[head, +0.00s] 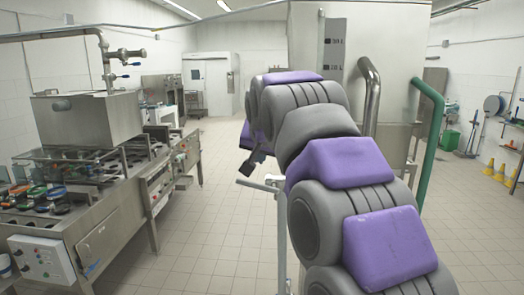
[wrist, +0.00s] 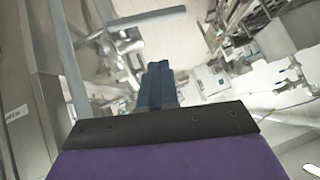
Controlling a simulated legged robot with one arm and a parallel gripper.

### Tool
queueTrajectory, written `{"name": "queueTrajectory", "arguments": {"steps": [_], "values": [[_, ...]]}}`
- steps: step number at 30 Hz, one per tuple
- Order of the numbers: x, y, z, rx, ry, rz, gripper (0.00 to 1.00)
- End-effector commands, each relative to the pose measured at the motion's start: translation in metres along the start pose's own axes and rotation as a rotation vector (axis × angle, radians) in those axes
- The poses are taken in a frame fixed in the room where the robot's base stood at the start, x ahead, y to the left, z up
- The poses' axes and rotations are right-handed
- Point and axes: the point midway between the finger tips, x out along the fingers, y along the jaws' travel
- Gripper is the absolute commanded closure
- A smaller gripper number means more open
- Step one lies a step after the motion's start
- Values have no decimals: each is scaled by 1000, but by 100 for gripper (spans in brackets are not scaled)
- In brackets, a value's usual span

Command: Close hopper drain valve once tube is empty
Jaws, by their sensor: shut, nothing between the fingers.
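The large steel hopper (head: 390,60) stands at the right in the head view, partly behind my arm. A grey panel with volume marks (head: 334,50) is on its front; I cannot make out a liquid level there. A grey lever-like bar (head: 258,186) sticks out to the left on a thin upright below my wrist; it may be the drain valve's handle. My gripper (head: 250,167) is mostly hidden by my arm. In the wrist view my gripper (wrist: 160,66) has its blue fingers together and empty. A pale grey bar (wrist: 148,17) lies ahead of them, apart in the picture.
A steel filling machine (head: 90,120) with colored parts on its bed stands at the left. A green pipe (head: 428,115) and a curved steel pipe (head: 370,95) run beside the hopper. The tiled floor (head: 205,230) between machine and hopper is clear.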

Motion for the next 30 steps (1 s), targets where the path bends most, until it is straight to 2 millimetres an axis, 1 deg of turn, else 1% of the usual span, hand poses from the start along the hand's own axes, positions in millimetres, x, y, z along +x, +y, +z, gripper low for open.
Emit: {"name": "queueTrajectory", "arguments": {"steps": [1, 6, 9, 15, 21, 30], "values": [[12, -1, 2, -2, -3, 1, 100], [45, -2, 2, -3, -1, 0, 100], [49, -1, 11, -3, -1, 1, 100], [60, 3, 23, -1, 1, -2, 100], [66, 2, 27, -1, 2, -3, 100], [67, -1, 29, -2, 2, -1, 100]]}}
